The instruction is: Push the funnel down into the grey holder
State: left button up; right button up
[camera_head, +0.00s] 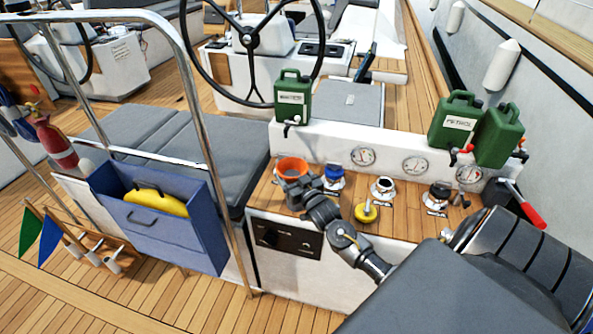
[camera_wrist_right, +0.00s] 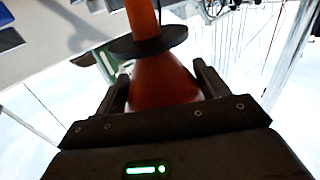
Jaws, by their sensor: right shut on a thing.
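An orange funnel (camera_head: 292,166) shows its wide round mouth in the head view, over the left end of the wooden counter. My right gripper (camera_head: 297,183) reaches it from the front right and is shut on it. In the right wrist view the gripper's dark fingers (camera_wrist_right: 163,84) are on both sides of the funnel's orange cone (camera_wrist_right: 165,77). A dark ring (camera_wrist_right: 148,42) surrounds its narrower part there; I cannot tell whether this belongs to the funnel or a holder. The grey holder cannot be made out for certain. My left gripper is not in view.
A blue cap (camera_head: 333,172), a silver fitting (camera_head: 383,187) and a black-capped fitting (camera_head: 438,193) line the counter. A yellow cap (camera_head: 367,211) lies in front. Green jerrycans (camera_head: 293,97) (camera_head: 455,120) stand on the white ledge behind.

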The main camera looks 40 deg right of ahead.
jog(key=shift+w+d+f, duration=0.1)
jog(key=shift+w+d, duration=0.05)
jog(key=shift+d, duration=0.85)
notch_tip(320, 180, down, 6)
jog(key=b, duration=0.5)
jog(key=shift+a+b, duration=0.1)
jog(key=shift+b, duration=0.2)
jog(key=shift+p, duration=0.45)
jog(key=shift+f+b, duration=0.55)
jog(key=shift+f, duration=0.05)
dwell(0.6)
jog(key=shift+f, duration=0.15)
jog(key=c, duration=0.4)
jog(key=o, duration=1)
